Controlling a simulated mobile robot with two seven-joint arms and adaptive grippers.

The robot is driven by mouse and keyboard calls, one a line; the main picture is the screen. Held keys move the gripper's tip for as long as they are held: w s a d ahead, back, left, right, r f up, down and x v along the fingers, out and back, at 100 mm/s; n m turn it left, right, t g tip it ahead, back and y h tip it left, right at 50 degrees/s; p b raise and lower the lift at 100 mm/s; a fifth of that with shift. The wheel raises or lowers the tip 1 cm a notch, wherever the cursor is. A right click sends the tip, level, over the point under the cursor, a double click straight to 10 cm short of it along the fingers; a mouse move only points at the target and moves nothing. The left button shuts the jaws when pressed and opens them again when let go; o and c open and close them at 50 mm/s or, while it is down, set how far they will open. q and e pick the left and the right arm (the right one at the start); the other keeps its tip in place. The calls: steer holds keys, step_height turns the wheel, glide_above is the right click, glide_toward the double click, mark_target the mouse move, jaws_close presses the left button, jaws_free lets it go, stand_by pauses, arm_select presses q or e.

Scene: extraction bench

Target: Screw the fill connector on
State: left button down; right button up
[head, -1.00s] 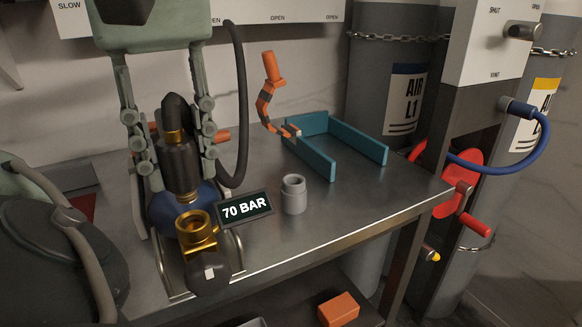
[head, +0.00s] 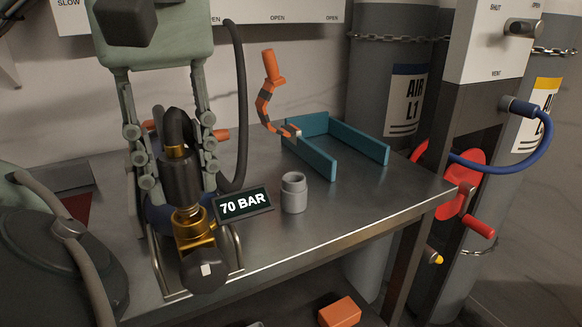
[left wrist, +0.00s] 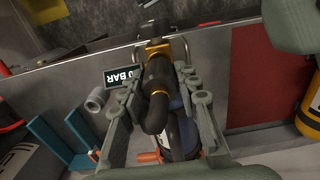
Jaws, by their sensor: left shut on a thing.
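The fill connector (head: 180,176) is a black body with brass bands and a bent black elbow on top. My left gripper (head: 178,165), grey-green, has its two fingers on either side of it and is shut on it. Its lower brass end meets the brass valve (head: 196,240) on the blue cylinder (head: 160,212); whether the threads are engaged cannot be seen. In the left wrist view the connector (left wrist: 158,75) lies between the gripper's fingers (left wrist: 158,88), in line with the valve. My right gripper is not in view.
A 70 BAR display (head: 243,204) stands close right of the valve. A grey cap-like piece (head: 293,193), a teal tray (head: 318,160) and an orange jointed piece (head: 268,95) are on the bench. A black hose (head: 240,110) hangs behind the gripper.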

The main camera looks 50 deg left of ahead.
mark_target(176, 155)
arm_select(q)
steer(key=shift+f+b, duration=0.55)
steer(key=shift+f, duration=0.25)
steer(key=shift+r+m+p, duration=0.3)
steer(key=shift+m+p, duration=0.4)
steer(key=shift+m, duration=0.1)
steer(key=shift+f+m, duration=0.2)
steer(key=shift+m, duration=0.6)
steer(key=m, duration=0.6)
steer(key=c, duration=1)
jaws_free()
step_height(176, 155, up, 12)
steer(key=shift+f, duration=0.1)
